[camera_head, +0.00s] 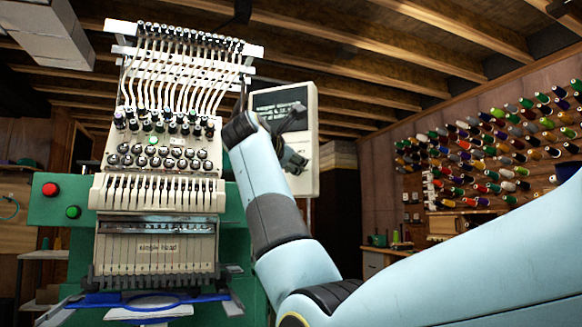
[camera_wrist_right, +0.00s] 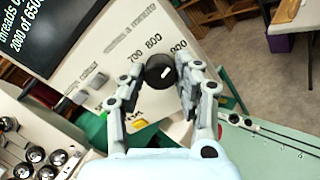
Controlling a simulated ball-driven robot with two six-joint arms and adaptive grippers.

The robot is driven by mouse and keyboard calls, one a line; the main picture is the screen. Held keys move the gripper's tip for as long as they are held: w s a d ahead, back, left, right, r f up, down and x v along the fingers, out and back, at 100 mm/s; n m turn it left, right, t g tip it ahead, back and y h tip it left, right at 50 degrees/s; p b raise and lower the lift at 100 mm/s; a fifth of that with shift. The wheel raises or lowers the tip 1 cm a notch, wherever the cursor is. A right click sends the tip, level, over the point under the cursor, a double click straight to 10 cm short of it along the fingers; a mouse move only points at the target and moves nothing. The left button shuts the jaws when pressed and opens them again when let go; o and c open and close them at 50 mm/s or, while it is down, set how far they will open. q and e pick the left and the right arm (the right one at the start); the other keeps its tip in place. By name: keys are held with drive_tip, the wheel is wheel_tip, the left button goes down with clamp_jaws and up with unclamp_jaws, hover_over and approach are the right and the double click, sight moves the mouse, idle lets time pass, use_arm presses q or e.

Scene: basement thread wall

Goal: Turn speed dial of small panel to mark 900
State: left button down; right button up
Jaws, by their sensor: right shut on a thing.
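The small panel (camera_head: 303,180) is a beige box with a dark screen, behind my right arm in the head view. In the right wrist view its face (camera_wrist_right: 110,62) carries the printed marks 700, 800 and 900. The speed dial (camera_wrist_right: 159,70) is a round black knob with a short white pointer line. The line slants to the upper right, roughly toward the 900 side; its exact setting is hard to read. My right gripper (camera_wrist_right: 160,88) is shut on the dial, one finger on each side. It also shows in the head view (camera_head: 294,160), in front of the panel. My left gripper is out of view.
The embroidery machine (camera_head: 160,190) stands left of the panel, with red (camera_head: 50,189) and green (camera_head: 73,212) buttons. Small switches (camera_wrist_right: 90,84) sit beside the dial. A wall of thread spools (camera_head: 490,140) is at the right.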

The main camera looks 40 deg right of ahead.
drive_tip(key=shift+r+m, duration=0.3)
drive_tip(key=shift+m, duration=0.3)
drive_tip(key=shift+b, duration=0.3)
drive_tip(key=o, duration=0.9)
drive_tip(key=shift+c, duration=0.2)
drive_tip(key=shift+o, duration=1.4)
drive_tip(key=shift+f, duration=0.15)
drive_tip(key=v, duration=1.2)
